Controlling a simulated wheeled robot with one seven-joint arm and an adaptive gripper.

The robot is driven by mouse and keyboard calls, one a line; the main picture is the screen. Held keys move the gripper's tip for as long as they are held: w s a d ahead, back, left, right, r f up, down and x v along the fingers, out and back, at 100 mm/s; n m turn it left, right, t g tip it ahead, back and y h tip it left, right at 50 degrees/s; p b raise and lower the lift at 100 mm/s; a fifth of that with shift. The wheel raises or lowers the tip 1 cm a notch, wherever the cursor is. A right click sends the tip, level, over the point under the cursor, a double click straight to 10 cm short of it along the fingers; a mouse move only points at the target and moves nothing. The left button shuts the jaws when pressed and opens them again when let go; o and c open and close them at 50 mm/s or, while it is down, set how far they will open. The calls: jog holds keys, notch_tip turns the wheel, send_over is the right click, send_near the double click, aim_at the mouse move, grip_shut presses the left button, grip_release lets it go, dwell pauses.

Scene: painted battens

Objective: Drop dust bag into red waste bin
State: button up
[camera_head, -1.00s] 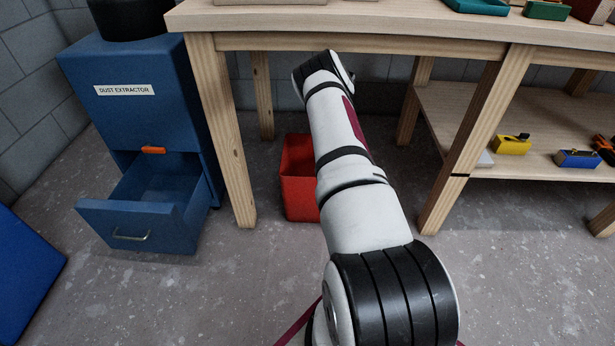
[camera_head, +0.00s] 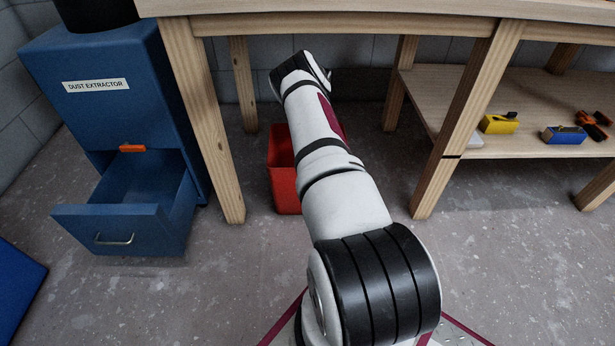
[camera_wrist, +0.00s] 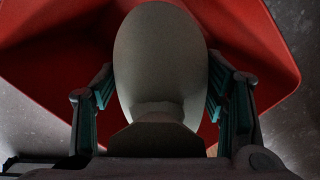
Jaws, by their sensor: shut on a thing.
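The red waste bin (camera_head: 284,178) stands on the floor under the workbench, partly hidden behind my arm in the head view. In the wrist view the red bin (camera_wrist: 258,50) fills much of the picture beyond my gripper. The dust bag (camera_wrist: 160,65), a pale grey rounded shape, sits between the two fingers of my gripper (camera_wrist: 160,100), which is shut on it. The bag is in front of the bin's red walls; how far it is above or inside the rim I cannot tell. In the head view my gripper and the bag are hidden behind my arm.
The blue dust extractor (camera_head: 120,100) stands at left with its drawer (camera_head: 115,228) pulled out. Bench legs (camera_head: 205,130) rise on both sides of my arm. A lower shelf (camera_head: 520,140) at right carries several tools. The floor in front is clear.

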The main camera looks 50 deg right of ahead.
jog(key=shift+f, duration=0.4)
jog(key=o, duration=1.4)
jog(key=shift+r, duration=0.1)
